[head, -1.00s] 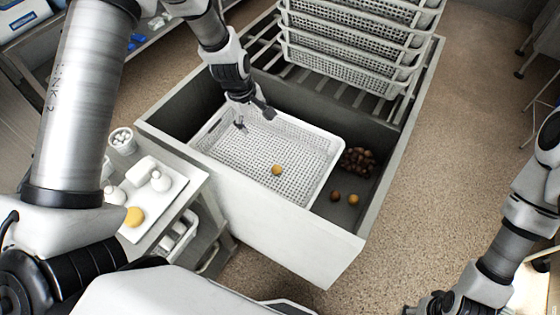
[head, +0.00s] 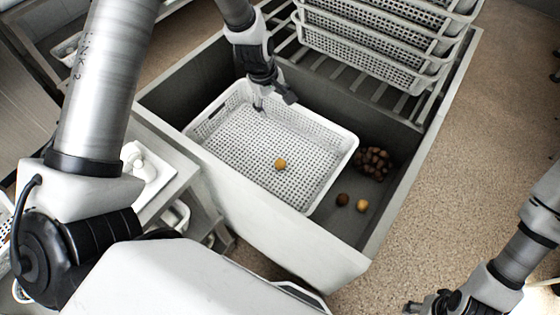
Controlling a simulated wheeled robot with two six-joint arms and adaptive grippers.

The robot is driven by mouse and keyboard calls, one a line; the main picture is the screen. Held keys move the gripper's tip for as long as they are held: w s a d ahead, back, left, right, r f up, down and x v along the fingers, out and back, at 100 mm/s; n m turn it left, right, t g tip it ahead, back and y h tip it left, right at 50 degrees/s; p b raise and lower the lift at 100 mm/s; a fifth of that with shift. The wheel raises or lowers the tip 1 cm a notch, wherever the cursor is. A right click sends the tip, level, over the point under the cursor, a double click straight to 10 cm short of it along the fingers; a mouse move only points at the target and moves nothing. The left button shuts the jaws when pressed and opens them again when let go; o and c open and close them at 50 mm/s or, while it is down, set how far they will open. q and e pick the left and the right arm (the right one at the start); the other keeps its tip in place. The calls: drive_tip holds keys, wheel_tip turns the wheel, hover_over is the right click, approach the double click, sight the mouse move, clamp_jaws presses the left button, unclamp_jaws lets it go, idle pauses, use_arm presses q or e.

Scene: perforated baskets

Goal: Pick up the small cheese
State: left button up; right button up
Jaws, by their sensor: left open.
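A small yellow-orange round piece (head: 280,164), which may be the small cheese, lies on the floor of the white perforated basket (head: 232,178). My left gripper (head: 275,102) hangs over the far side of that basket, jaws apart and empty. It is beyond the round piece and clear of it. My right gripper (head: 435,303) is at the bottom right, far from the basket; its jaws are too small and dark to read.
The basket sits in a grey bin (head: 290,242). A brown heap (head: 373,162), a dark brown ball (head: 342,199) and an orange ball (head: 362,205) lie right of it. Stacked white baskets (head: 375,45) stand behind. A side table (head: 185,165) is left, partly hidden by my arm.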

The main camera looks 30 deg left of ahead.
use_arm(q)
drive_tip(key=b, duration=2.4)
hover_over(279, 162)
drive_tip(key=s, duration=0.1)
drive_tip(key=s+a+x, duration=0.1)
drive_tip(key=x, duration=0.7)
drive_tip(key=s+a+f+x, duration=0.1)
drive_tip(key=s+x, duration=0.1)
drive_tip(key=x, duration=0.7)
drive_tip(key=s+a+x, duration=0.1)
drive_tip(key=s+x, duration=0.1)
drive_tip(key=x, duration=0.7)
drive_tip(key=shift+s+d+f, duration=0.1)
drive_tip(key=shift+s+f, duration=0.15)
drive_tip(key=shift+f, duration=0.1)
drive_tip(key=shift+d+f+b, duration=0.1)
drive_tip(key=shift+f+b, duration=0.5)
drive_tip(key=b+x, duration=0.3)
drive_tip(key=x, duration=0.3)
drive_tip(key=shift+r, duration=0.1)
drive_tip(key=c, duration=1.1)
